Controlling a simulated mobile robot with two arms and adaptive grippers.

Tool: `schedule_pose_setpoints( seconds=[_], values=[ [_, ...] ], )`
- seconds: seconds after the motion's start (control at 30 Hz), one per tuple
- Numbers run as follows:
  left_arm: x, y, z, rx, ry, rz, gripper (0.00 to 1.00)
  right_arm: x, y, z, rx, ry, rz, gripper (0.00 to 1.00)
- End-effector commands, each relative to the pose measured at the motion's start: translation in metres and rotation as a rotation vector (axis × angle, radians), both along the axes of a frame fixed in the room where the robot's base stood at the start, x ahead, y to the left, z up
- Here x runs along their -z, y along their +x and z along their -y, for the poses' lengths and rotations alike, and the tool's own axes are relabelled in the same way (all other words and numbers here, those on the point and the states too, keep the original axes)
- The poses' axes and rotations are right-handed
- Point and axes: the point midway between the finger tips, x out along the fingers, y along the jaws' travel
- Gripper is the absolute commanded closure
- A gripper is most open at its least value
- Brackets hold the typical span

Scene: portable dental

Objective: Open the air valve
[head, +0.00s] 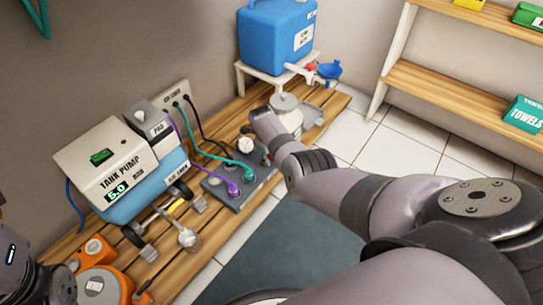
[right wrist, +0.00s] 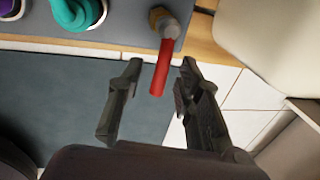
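In the right wrist view the air valve has a red lever (right wrist: 160,72) on a metal and brass fitting (right wrist: 165,22) at the edge of a grey block. The lever points down toward my right gripper (right wrist: 160,80). The gripper is open, with one dark finger on each side of the lever and visible gaps to both. In the head view my right arm reaches over the grey block (head: 219,190) and hides the lever and fingertips. Only part of my left arm shows at the lower left; its fingers are out of frame.
The block carries teal (head: 245,172) and purple (head: 233,188) hose plugs and a gauge (head: 246,145). Beside it stand a tank pump (head: 82,165) and a blue water container (head: 272,40). Floor is open in front of the wooden bench (head: 160,268).

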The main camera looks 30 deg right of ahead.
Motion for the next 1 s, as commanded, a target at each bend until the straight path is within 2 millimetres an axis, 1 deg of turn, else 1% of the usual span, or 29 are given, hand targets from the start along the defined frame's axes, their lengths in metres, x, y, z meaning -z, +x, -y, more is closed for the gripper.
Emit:
schedule_pose_setpoints(
  seconds=[0.27,0.37,0.47,0.6,0.77,0.8,1.0],
  values=[
    [0.0,0.0,-0.001,-0.001,-0.002,-0.003,0.6,-0.002,0.001,0.0,-0.001,-0.002,0.003,0.68],
    [0.0,0.0,-0.001,-0.001,-0.002,-0.001,0.6,-0.006,0.001,-0.001,-0.002,-0.002,0.004,0.68],
    [0.0,0.0,0.0,-0.001,-0.002,-0.001,0.6,-0.015,0.001,-0.003,-0.003,-0.002,0.006,0.68],
    [0.0,0.0,0.0,-0.001,-0.001,-0.001,0.6,-0.032,-0.002,-0.006,-0.001,0.0,0.005,0.68],
    [0.0,0.0,0.0,-0.001,-0.001,-0.001,0.6,-0.062,-0.003,-0.011,0.0,-0.001,0.006,0.68],
    [0.0,0.0,0.0,-0.001,-0.001,-0.001,0.6,-0.07,-0.003,-0.013,-0.001,-0.001,0.007,0.68],
    [0.0,0.0,0.0,-0.001,-0.001,-0.001,0.6,-0.103,-0.005,-0.02,-0.002,-0.001,0.003,0.68]
  ],
)
